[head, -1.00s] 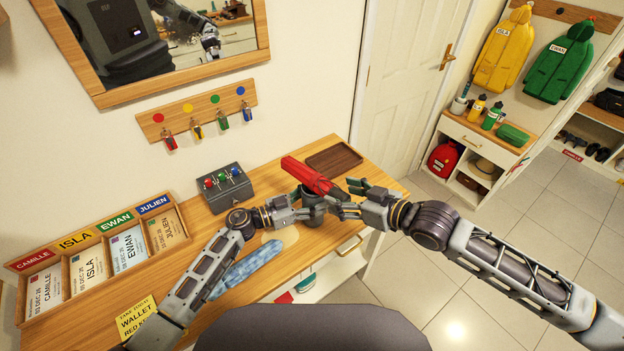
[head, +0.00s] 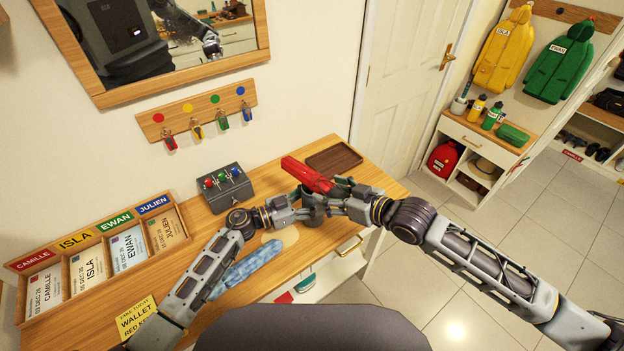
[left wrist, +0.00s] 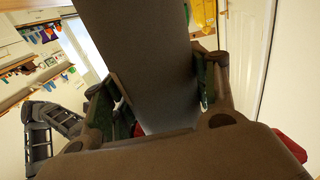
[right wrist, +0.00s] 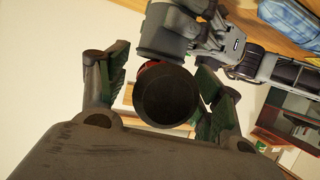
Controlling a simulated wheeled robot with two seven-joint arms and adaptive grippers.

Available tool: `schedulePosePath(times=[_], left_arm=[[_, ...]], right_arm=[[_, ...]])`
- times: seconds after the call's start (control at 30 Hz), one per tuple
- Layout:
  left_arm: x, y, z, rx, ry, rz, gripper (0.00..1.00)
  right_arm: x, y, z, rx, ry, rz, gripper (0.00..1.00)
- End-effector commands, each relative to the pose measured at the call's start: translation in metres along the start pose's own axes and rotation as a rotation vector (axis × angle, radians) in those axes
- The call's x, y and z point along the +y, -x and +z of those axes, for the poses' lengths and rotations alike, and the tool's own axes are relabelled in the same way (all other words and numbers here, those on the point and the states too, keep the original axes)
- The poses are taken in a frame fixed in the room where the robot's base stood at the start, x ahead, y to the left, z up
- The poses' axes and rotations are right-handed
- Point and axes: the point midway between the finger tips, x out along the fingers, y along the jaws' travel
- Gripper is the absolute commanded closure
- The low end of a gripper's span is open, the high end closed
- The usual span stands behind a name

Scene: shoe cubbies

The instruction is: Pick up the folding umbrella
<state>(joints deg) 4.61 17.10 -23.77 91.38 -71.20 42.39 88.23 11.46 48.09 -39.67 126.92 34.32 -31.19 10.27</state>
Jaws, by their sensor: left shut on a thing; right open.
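The folding umbrella, a short red roll (head: 305,174), is tilted across the table's right half in the head view. Its lower right end is partly hidden by my grippers. The exact grip is hidden. My right gripper (head: 343,196) is open. In the right wrist view a dark round end (right wrist: 166,95), with a little red behind it, lies between its open fingers; contact is not clear.
The wooden table (head: 310,255) has a brown tray (head: 334,158) behind the grippers and a grey switch box (head: 225,186) to the left. A blue patterned item (head: 245,268) lies in front. A name-card rack (head: 100,250) stands at left, and a bench (head: 490,135) at right.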

Motion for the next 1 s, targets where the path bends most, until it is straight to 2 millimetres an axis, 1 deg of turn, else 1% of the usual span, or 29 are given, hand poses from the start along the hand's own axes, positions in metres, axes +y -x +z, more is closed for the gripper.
schedulePosePath(times=[0.13, 0.17, 0.6, 0.63, 0.87, 1.0], left_arm=[[0.0, -0.0001, -0.0004, 0.001, 0.0, 0.0, 0.65], [0.0, -0.0001, -0.0004, 0.001, 0.0, 0.0, 0.65], [-0.0001, -0.0001, -0.0003, 0.001, 0.0, 0.0, 0.65], [-0.0001, -0.0001, -0.0003, 0.001, 0.0, 0.0, 0.65], [0.0, 0.0, -0.0003, 0.0, 0.0, 0.0, 0.65], [0.0, 0.0, -0.0002, 0.0, 0.0, 0.0, 0.65]], right_arm=[[-0.0001, 0.0001, 0.0001, 0.0, 0.0, 0.0, 0.34], [0.0, 0.0001, 0.0, 0.0, 0.0, 0.0, 0.35], [0.0, 0.0003, -0.0011, 0.002, 0.0, 0.0, 0.92], [0.0, 0.0003, -0.001, 0.002, 0.0, 0.0, 0.94], [0.0, 0.0007, -0.0021, 0.003, 0.0, 0.0, 0.94], [0.0001, 0.0029, -0.0079, 0.004, 0.0, 0.0, 0.94]])
